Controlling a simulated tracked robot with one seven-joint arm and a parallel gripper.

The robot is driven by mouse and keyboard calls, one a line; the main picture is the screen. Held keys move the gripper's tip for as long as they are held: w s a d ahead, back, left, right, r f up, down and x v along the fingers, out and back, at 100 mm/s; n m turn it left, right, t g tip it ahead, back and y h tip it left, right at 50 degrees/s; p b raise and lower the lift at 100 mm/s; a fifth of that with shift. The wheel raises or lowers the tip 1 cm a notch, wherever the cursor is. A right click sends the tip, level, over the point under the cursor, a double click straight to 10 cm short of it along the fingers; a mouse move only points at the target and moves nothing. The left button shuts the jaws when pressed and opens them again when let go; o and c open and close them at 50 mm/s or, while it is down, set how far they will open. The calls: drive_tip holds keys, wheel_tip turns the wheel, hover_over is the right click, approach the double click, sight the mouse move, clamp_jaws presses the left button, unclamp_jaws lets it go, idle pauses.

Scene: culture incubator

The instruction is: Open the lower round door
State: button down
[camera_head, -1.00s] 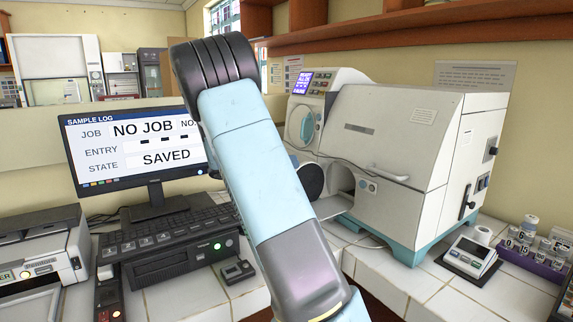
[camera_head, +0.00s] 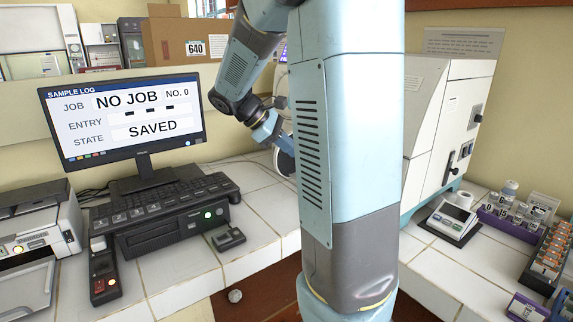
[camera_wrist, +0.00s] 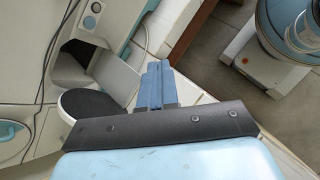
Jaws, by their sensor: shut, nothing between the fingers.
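The incubator (camera_head: 426,110) is the white cabinet mostly hidden behind my arm in the head view. Its lower round door (camera_head: 284,156) shows as a dark disc with a pale rim, swung out from the front. In the wrist view the door (camera_wrist: 95,112) stands away from a dark opening (camera_wrist: 74,57) in the cabinet front. My gripper (camera_wrist: 157,78) has its blue fingers closed together and empty, just beside the door. Whether they touch it I cannot tell. In the head view my gripper (camera_head: 270,130) is at the door's upper left.
A monitor (camera_head: 125,118) and keyboard (camera_head: 160,200) stand on the tiled counter at left. A small scale (camera_head: 450,220) and a purple vial rack (camera_head: 507,222) are at right. A cable (camera_wrist: 52,60) hangs across the cabinet front. Another round door (camera_wrist: 12,132) shows at lower left in the wrist view.

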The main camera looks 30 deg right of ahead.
drive_tip(key=s+a+r+m+t+y, duration=0.1)
drive_tip(key=s+a+m+t+y, duration=0.45)
drive_tip(key=s+a, duration=0.5)
drive_tip(key=w+d+f+m+t, duration=0.1)
drive_tip(key=w+d+f+t, duration=0.1)
drive_tip(key=w+d+t, duration=0.4)
drive_tip(key=w+d+f+m+t, duration=0.1)
drive_tip(key=w+d+f+t, duration=0.25)
drive_tip(key=w+d, duration=0.5)
drive_tip(key=n+t+y, duration=0.1)
drive_tip(key=t+y, duration=0.4)
drive_tip(key=t, duration=0.1)
approach(281, 160)
drive_tip(key=shift+y, duration=0.25)
drive_tip(key=w, duration=0.4)
drive_tip(key=w+a, duration=0.1)
drive_tip(key=w, duration=0.1)
drive_tip(key=shift+w+f, duration=0.25)
drive_tip(key=shift+w, duration=0.15)
